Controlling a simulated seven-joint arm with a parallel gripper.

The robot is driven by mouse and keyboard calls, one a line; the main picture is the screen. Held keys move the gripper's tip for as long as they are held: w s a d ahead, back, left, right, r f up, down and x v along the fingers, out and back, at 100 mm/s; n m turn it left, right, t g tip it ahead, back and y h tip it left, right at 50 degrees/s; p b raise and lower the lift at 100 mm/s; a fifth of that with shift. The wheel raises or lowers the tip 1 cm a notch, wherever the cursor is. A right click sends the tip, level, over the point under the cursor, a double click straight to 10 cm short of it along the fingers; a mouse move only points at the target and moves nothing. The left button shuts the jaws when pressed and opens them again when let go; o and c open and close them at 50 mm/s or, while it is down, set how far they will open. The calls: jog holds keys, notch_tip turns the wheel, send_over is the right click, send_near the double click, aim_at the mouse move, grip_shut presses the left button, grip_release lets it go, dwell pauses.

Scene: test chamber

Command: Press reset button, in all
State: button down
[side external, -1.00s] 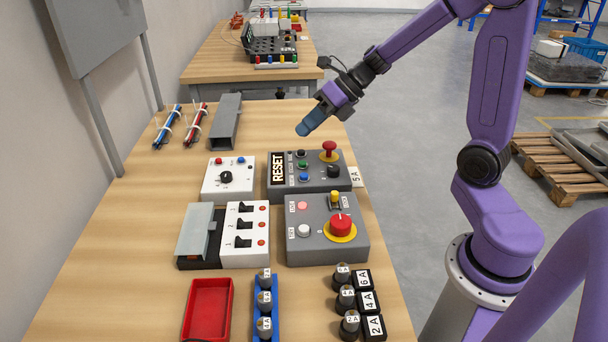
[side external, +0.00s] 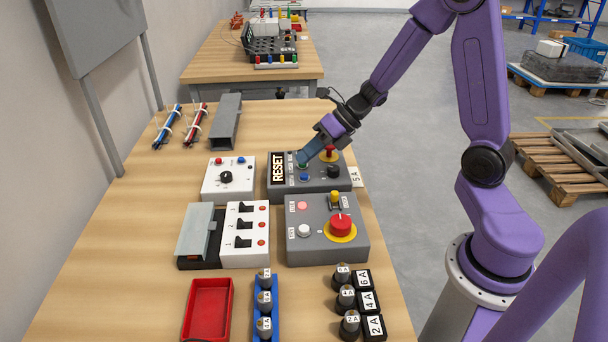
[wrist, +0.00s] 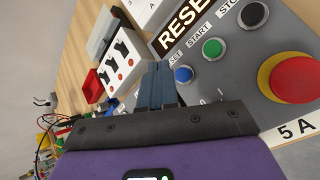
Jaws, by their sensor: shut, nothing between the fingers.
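A grey control box (side external: 280,197) with a large "RESET" plate (side external: 279,168) stands on the wooden table. In the wrist view it has a blue button (wrist: 183,74), a green button (wrist: 212,47) and a black button (wrist: 254,14) in a row. In the wrist view the fingertips (wrist: 158,66) appear just left of the blue button; I cannot tell any contact.
A red mushroom button (wrist: 297,79) on a yellow ring is on the same box. A second grey box (side external: 350,257) with a red knob, a white switch box (side external: 245,256), a white box (side external: 216,187) and a red tray (side external: 208,283) stand nearby. The table's left front is clear.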

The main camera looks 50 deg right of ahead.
aim_at(308, 176)
jog(key=shift+f, duration=0.85)
jog(key=shift+f, duration=0.15)
dwell(1.4)
jog(key=shift+f, duration=0.25)
jog(key=shift+f, duration=0.5)
dwell(0.8)
jog(key=shift+r, duration=0.95)
jog(key=shift+r, duration=2.5)
